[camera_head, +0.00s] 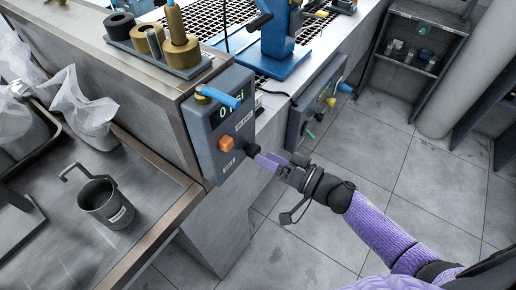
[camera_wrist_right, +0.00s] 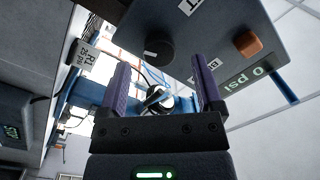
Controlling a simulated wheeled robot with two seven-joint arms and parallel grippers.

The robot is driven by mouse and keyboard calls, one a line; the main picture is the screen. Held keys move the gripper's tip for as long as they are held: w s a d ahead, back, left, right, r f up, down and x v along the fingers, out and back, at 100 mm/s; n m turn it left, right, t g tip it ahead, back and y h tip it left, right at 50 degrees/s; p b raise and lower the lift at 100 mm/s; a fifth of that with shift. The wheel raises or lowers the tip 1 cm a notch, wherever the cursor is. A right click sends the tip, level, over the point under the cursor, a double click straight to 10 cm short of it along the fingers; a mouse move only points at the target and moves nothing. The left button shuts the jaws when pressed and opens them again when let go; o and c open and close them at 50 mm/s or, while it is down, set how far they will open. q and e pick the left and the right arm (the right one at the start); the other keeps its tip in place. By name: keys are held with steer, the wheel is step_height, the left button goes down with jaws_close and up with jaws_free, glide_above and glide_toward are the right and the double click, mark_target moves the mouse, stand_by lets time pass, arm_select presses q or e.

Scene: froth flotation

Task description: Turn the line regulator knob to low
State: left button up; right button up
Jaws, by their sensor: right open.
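The box's display (camera_head: 231,109) reads 0 psi. My right gripper (camera_head: 262,161) has purple fingers pointing at the knob. In the right wrist view the right gripper (camera_wrist_right: 158,68) is open, with no contact on the knob that I can make out. My left gripper is out of view.
A blue lever (camera_head: 222,98) juts from the box top. The orange button (camera_wrist_right: 247,43) also shows in the right wrist view. A metal cup (camera_head: 107,203) with a hooked handle stands on the lower bench. A second panel (camera_head: 312,107) lies beyond.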

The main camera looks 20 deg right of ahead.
mark_target(252, 150)
steer(key=shift+x, duration=1.75)
jaws_close()
